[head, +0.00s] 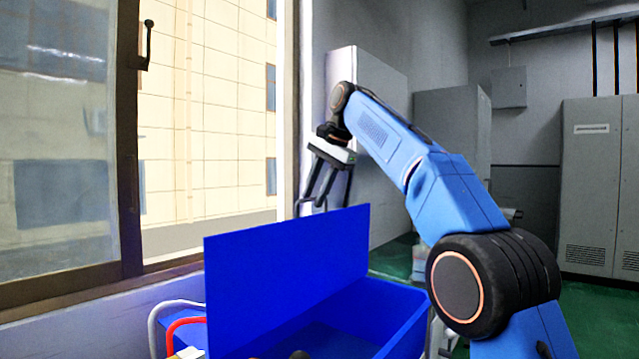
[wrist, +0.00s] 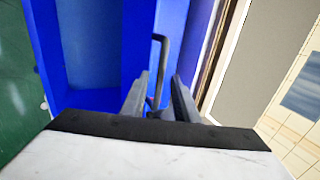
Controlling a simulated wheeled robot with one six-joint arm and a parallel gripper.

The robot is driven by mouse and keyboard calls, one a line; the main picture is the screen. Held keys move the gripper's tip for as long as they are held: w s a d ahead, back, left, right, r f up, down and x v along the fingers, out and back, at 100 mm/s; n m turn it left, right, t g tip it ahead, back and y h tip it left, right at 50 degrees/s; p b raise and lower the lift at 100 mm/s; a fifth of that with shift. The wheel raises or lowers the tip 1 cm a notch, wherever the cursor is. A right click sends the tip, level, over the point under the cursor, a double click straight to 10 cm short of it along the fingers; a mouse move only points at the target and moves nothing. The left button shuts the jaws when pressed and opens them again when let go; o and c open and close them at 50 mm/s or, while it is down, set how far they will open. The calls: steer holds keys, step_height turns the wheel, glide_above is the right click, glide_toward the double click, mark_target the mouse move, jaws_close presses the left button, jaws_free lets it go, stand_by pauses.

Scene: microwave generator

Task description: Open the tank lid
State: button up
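The blue tank (head: 405,318) stands in front of me with its inside showing. Its flat blue lid (head: 285,270) stands raised, nearly upright, along the window side. In the wrist view the lid (wrist: 182,35) lies under my fingers, and the tank's hollow (wrist: 88,45) is to the left. My gripper (head: 327,198) is above and behind the lid's top edge, fingers pointing down. In the wrist view its fingers (wrist: 161,80) are apart, with the thin dark lid handle (wrist: 161,42) passing between them. A clear gap shows, and I cannot tell whether either finger touches the handle.
A window (head: 215,120) with a dark frame is on the left. Grey cabinets (head: 590,190) stand at the back right on a green floor. Red and white curved tubes (head: 182,325) are beside the tank's left side.

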steer(key=v, duration=0.5)
steer(key=shift+d, duration=0.1)
stand_by(0.6)
steer(key=s+d+f+n+t+h, duration=0.1)
steer(key=s+d+f+n, duration=0.1)
steer(key=s+d+f, duration=0.6)
steer(key=s+d+f+n+h, duration=0.1)
steer(key=s+d+f, duration=0.2)
steer(key=s+d, duration=0.75)
steer(key=s+d+f+n, duration=0.1)
steer(key=s+d+f, duration=0.3)
steer(key=s+f, duration=0.4)
steer(key=s+d+f+n+h, duration=0.1)
steer(key=s+d+f, duration=0.3)
steer(key=s+f, duration=0.5)
steer(key=s+d+f+n+h, duration=0.1)
steer(key=s+d+f, duration=0.4)
steer(key=f, duration=1.2)
steer(key=s+n, duration=0.1)
steer(key=s, duration=0.3)
steer(key=shift+f+t, duration=0.3)
steer(key=shift+f, duration=0.1)
